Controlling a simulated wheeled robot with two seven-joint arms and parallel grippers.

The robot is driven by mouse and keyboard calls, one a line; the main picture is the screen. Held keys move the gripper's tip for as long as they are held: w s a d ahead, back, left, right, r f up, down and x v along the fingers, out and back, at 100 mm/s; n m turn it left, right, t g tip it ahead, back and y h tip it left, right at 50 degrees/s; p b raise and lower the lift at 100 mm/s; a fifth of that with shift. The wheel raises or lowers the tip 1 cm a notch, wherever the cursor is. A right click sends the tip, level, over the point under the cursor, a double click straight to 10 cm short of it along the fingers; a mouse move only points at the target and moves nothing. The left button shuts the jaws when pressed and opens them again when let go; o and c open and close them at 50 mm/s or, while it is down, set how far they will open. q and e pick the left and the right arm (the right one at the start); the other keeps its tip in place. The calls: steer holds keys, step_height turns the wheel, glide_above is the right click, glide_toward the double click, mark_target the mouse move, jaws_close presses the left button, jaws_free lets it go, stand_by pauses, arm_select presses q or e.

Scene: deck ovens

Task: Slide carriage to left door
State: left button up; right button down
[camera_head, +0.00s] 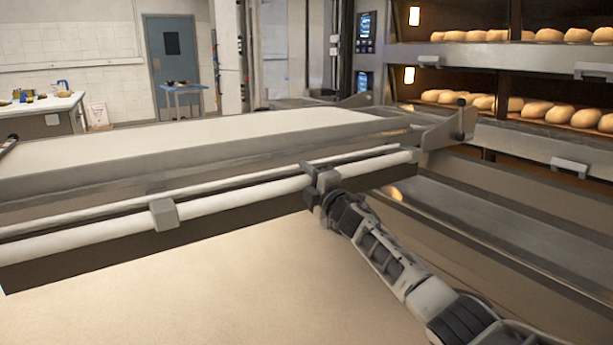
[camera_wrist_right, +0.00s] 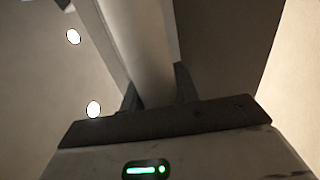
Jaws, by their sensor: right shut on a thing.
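The carriage (camera_head: 200,180) is a long grey frame with a pale flat top, reaching from the left edge toward the ovens. A white round bar (camera_head: 240,200) runs along its near side. My right gripper (camera_head: 318,182) is shut on this bar near its right part. In the right wrist view the bar (camera_wrist_right: 140,45) passes between the two fingers (camera_wrist_right: 158,92). Oven doors with grey handles show at the right, one upper (camera_head: 594,70) and one lower (camera_head: 569,167); I cannot tell which is the left door. My left gripper is out of view.
Ovens with lit decks hold several loaves (camera_head: 560,112) at the right. A grey ledge (camera_head: 490,215) runs below them. A wide tan surface (camera_head: 190,290) lies in front of the carriage. A side table (camera_head: 40,105) and a blue door (camera_head: 172,60) stand far back left.

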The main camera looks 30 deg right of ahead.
steer(key=shift+r, duration=0.25)
steer(key=c, duration=1.2)
jaws_free()
steer(key=shift+w, duration=0.1)
steer(key=shift+o, duration=0.7)
steer(key=shift+w+f, duration=0.1)
steer(key=shift+f, duration=0.1)
arm_select(q)
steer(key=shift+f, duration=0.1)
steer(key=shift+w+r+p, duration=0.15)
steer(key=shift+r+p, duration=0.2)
steer(key=shift+p, duration=0.1)
arm_select(e)
steer(key=v, duration=1.6)
steer(key=shift+f, duration=0.1)
